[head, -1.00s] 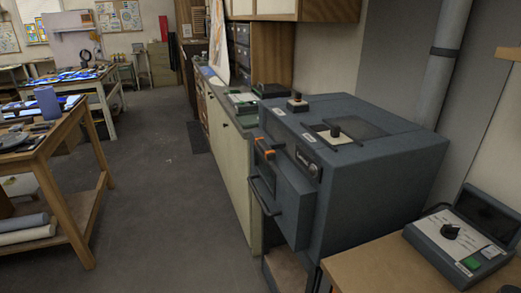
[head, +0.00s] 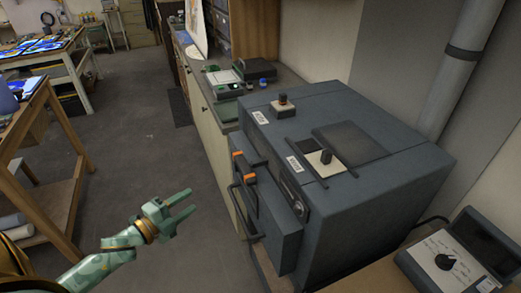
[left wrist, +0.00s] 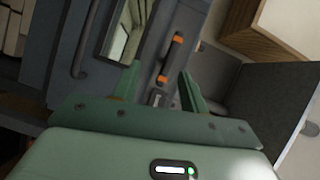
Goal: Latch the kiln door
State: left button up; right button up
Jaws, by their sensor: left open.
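The kiln (head: 380,190) is a dark blue-grey box on the right. Its door (head: 277,232) is a thick panel on the side facing left, with a dark bar handle (head: 242,212). Above the handle is a dark latch bar with orange ends (head: 250,177). In the left wrist view the latch bar (left wrist: 171,60) lies beyond my fingers, and the door's bar handle (left wrist: 80,48) is left of it. My left gripper (head: 188,202) is open and empty, apart from the kiln, left of the door. My right gripper is out of view.
A control box with a black knob (head: 445,262) sits on the bench at lower right. A counter (head: 205,85) with small devices runs behind the kiln. Wooden tables (head: 45,190) stand on the left. The floor (head: 135,150) between is clear.

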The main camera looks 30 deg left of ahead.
pick_arm(q)
notch_tip(320, 180, up, 2)
jog(key=w+d+m+h, duration=0.1)
jog(key=d+m, duration=0.1)
jog(key=h, duration=0.1)
send_near(239, 169)
jog(key=shift+m, duration=0.4)
jog(key=p+x, duration=0.1)
jog(key=x, duration=0.8)
jog(key=shift+s, duration=0.1)
jog(key=shift+w+d+f, duration=0.1)
jog(key=shift+w, duration=0.3)
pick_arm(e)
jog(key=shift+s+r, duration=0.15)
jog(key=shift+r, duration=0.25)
pick_arm(q)
jog(key=shift+c, duration=0.3)
grip_shut()
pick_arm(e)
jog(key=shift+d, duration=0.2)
